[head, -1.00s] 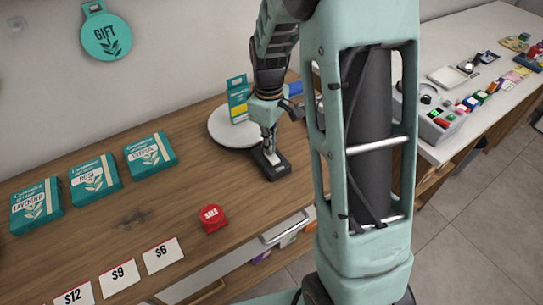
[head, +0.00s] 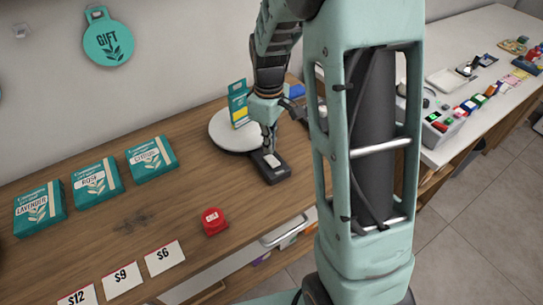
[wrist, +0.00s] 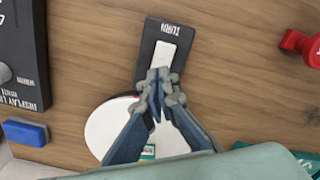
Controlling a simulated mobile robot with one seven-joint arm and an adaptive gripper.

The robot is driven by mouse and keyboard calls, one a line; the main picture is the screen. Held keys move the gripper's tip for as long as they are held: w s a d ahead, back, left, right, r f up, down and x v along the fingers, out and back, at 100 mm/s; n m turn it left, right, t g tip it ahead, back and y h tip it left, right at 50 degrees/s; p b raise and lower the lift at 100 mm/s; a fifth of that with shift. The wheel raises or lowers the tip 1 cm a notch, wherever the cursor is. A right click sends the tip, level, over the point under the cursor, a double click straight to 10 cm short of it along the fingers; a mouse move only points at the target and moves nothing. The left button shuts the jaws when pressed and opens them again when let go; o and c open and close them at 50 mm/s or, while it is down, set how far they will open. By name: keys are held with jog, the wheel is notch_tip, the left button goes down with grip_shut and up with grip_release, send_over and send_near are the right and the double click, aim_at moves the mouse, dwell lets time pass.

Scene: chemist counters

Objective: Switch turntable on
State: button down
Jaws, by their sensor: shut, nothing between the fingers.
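The turntable is a round white disc (head: 225,133) on the wooden counter, with a teal box (head: 238,103) standing on it. Its dark switch base (head: 279,174) lies in front of the disc and carries a white rocker (head: 270,167). In the wrist view the base (wrist: 149,35) is marked "TURN" and the white rocker (wrist: 160,52) shows above my fingertips. My gripper (head: 268,150) is shut and empty, pointing down at the disc-side end of the rocker. In the wrist view my gripper (wrist: 160,88) overlaps that end; whether it touches cannot be told.
A red "SALE" piece (head: 214,221) stands near the counter's front. Teal boxes (head: 96,184) and price cards (head: 121,279) are at left. A dark "DISPLAY" unit (wrist: 22,60) and a blue block (wrist: 25,131) are beside the turntable. Bare wood lies between the boxes and the switch.

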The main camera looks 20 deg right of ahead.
aim_at(269, 157)
jog(key=shift+r+p, duration=1.35)
jog(key=shift+r, duration=0.85)
